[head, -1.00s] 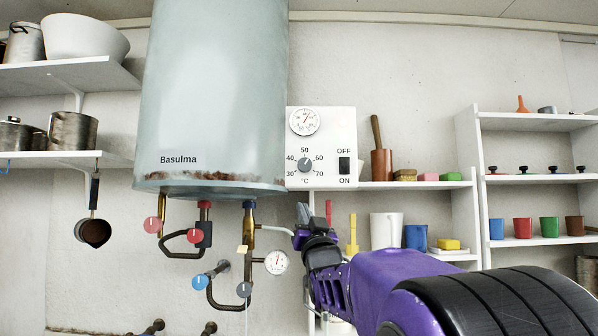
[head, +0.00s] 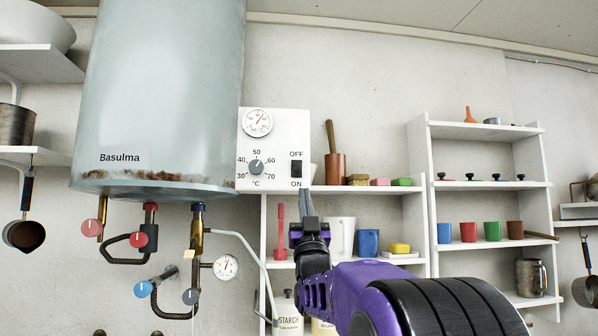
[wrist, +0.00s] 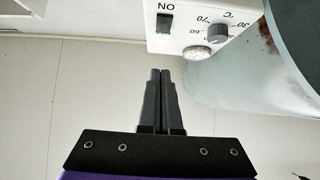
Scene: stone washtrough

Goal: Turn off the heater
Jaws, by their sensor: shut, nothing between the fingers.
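The heater (head: 165,95) is a pale blue tank marked Basulma, with rust along its lower rim. Its white control panel (head: 275,125) is at the tank's right side, with a round gauge (head: 257,122) and a grey temperature knob (head: 256,167). The black rocker switch (head: 296,169) sits between OFF above and ON below; I cannot tell which side is pressed. My gripper (head: 306,192) is shut and empty, its fingertips pointing up just below the panel near the switch. In the upside-down wrist view, the closed fingers (wrist: 160,72) are apart from the switch (wrist: 165,24).
Pipes with red and blue valve knobs (head: 149,236) hang under the tank. A shelf (head: 350,189) right of the panel holds a copper pot (head: 335,168) and soaps. Another shelf (head: 490,185) farther right holds coloured cups. A pan (head: 26,233) hangs at left.

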